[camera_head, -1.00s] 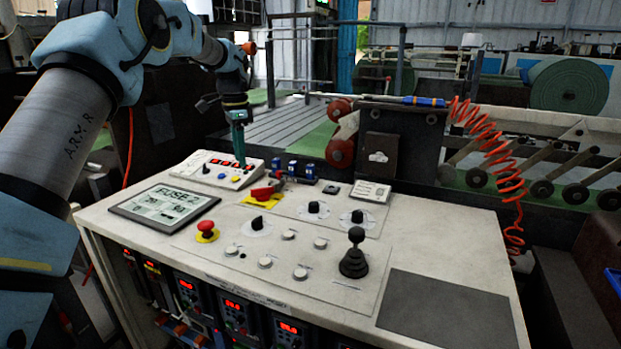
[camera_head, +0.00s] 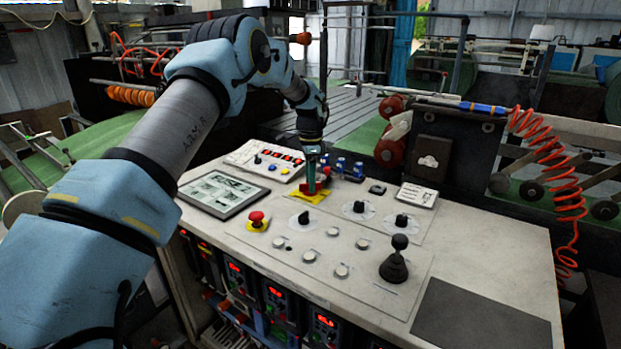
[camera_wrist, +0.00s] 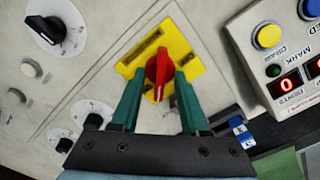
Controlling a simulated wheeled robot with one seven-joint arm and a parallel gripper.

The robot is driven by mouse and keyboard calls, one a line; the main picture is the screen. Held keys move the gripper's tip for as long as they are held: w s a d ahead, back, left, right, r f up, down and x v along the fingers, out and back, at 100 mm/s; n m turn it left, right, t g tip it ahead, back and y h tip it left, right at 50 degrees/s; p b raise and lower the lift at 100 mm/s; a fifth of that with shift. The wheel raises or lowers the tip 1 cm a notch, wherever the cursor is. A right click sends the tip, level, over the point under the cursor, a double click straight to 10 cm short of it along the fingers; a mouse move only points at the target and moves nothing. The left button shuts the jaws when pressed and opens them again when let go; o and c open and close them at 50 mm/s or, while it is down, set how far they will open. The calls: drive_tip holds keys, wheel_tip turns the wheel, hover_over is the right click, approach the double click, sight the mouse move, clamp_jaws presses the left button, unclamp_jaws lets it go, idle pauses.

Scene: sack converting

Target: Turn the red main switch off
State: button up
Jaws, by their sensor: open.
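The red main switch (camera_wrist: 159,74) is a red rotary handle on a yellow plate (camera_wrist: 188,56) on the control desk. In the wrist view its handle lies between the two green fingers of my gripper (camera_wrist: 156,88), which are open with one finger on each side. Whether the fingers touch the handle I cannot tell. In the head view my gripper (camera_head: 311,178) points down over the switch, and the red handle (camera_head: 325,172) and yellow plate (camera_head: 308,193) are partly hidden behind it.
A red emergency stop button (camera_head: 257,218), black knobs (camera_head: 303,217) and a black joystick (camera_head: 395,260) stand on the desk near the switch. A display screen (camera_head: 223,194) and a counter box (camera_head: 265,160) lie to the left. The desk's front right holds a bare dark pad (camera_head: 480,318).

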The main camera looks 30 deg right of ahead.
clamp_jaws()
idle(0.4)
